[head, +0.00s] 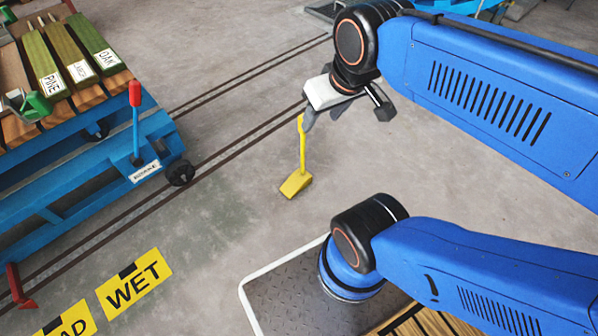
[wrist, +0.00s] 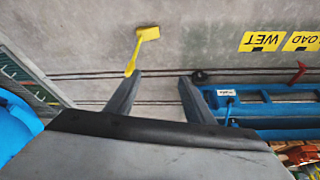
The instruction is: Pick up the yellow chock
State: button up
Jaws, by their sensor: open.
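The yellow chock (head: 296,185) is a wedge with an upright handle, standing on the concrete floor in the middle of the head view. Its handle top reaches up close to my gripper (head: 322,112), which hangs just above and right of it. In the wrist view the chock (wrist: 149,33) lies beyond my fingers, with its handle end near the tip of the left finger. My gripper (wrist: 160,76) is open, and nothing sits between its fingers. I cannot tell whether the left finger touches the handle.
A blue trolley (head: 95,175) carrying labelled timber stands at the left on floor rails, with a red-handled lever (head: 135,110). A yellow WET sign (head: 135,284) lies on the floor. My own base plate is at the bottom. Floor around the chock is clear.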

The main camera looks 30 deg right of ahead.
jog(key=w+d+f+g, duration=0.1)
jog(key=w+d+f, duration=0.1)
jog(key=w, duration=0.8)
jog(key=n+g, duration=0.3)
jog(key=g, duration=0.1)
send_over(303, 133)
jog(key=w+d, duration=0.1)
jog(key=f, duration=2)
jog(key=shift+w, duration=0.2)
jog(key=shift+w+d+f, duration=0.2)
jog(key=shift+d+f, duration=0.05)
jog(key=shift+f, duration=0.35)
notch_tip(303, 133, down, 17)
jog(key=shift+w+a+f, duration=0.1)
jog(key=shift+c, duration=0.2)
grip_shut()
